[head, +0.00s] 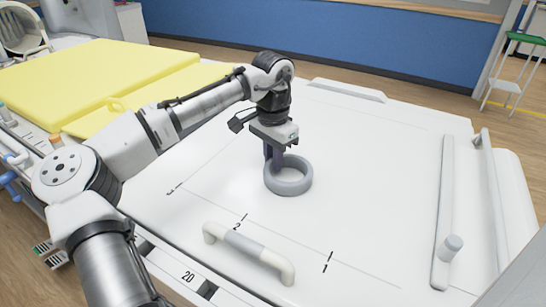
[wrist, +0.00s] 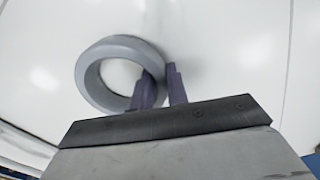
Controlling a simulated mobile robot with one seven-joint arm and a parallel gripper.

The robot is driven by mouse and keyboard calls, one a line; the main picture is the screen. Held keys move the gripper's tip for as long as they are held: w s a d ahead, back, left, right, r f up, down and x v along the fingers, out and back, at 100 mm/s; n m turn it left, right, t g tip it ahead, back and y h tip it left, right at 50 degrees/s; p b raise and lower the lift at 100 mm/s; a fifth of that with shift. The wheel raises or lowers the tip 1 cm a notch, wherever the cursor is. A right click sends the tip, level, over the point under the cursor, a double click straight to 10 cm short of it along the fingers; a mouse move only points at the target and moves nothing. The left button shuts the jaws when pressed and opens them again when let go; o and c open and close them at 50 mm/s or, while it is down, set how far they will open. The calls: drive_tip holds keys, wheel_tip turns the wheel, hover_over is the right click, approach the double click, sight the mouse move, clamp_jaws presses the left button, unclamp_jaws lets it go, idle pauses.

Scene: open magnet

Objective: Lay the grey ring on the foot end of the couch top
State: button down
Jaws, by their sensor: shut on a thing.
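The grey ring (head: 290,184) is at the white couch top (head: 375,170), near its numbered marks. My gripper (head: 274,158) points down at the ring's back-left side and is shut on its wall. In the wrist view the ring (wrist: 92,75) shows at the left, with one finger inside its hole and the other outside the wall, so my gripper (wrist: 160,88) straddles it. The ring looks level and at or very close to the surface; I cannot tell if it touches.
A yellow pad (head: 75,75) covers the couch at the back left. A handle (head: 248,250) stands at the front edge. A long rail (head: 443,210) with a knob lies at the right. The white surface around the ring is clear.

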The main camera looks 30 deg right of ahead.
drive_tip(key=c, duration=1.4)
unclamp_jaws()
drive_tip(key=shift+f, duration=0.1)
wheel_tip(320, 180, up, 12)
drive_tip(key=shift+r, duration=0.15)
